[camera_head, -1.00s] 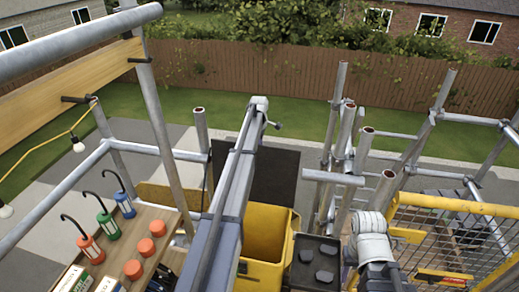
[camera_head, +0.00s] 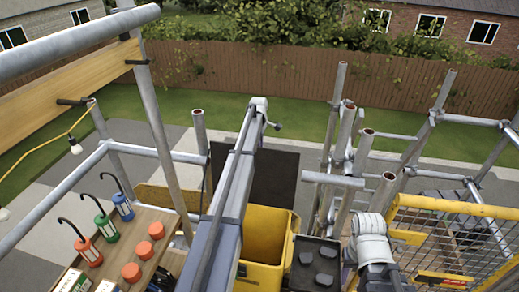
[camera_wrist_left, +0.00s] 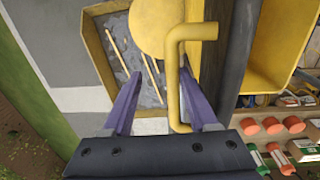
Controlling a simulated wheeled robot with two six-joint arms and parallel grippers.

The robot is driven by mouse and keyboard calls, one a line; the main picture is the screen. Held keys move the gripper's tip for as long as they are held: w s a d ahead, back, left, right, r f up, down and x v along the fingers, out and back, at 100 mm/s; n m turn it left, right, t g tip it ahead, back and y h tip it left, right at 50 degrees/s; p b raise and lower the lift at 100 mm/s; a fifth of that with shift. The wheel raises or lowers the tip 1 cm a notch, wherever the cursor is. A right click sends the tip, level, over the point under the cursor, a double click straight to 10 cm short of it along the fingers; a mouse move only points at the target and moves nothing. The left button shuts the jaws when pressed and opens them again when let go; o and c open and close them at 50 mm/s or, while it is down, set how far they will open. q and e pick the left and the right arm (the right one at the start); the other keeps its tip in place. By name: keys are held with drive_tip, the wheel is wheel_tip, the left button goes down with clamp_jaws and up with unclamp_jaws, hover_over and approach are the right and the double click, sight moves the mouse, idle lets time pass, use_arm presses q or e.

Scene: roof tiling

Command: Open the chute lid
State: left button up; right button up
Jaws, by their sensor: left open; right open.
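In the left wrist view, a yellow rounded lid (camera_wrist_left: 157,28) lies over an opening at the top. A bent yellow pipe handle (camera_wrist_left: 174,75) stands in front of it. My left gripper (camera_wrist_left: 160,102) is open, with its two purple fingers spread. The handle's straight part shows between the fingers, closer to the right one; I cannot tell whether they touch. The lid and left gripper cannot be made out in the head view.
A shelf at left holds lanterns (camera_head: 104,226) and orange pucks (camera_head: 144,249). Scaffold poles (camera_head: 335,120) and a yellow mesh guard (camera_head: 452,213) stand right. Rubble (camera_wrist_left: 126,45) shows below the lid.

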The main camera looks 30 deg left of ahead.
idle(0.4)
wheel_tip(320, 180, up, 8)
drive_tip(key=p, duration=0.8)
drive_tip(key=shift+f, duration=0.15)
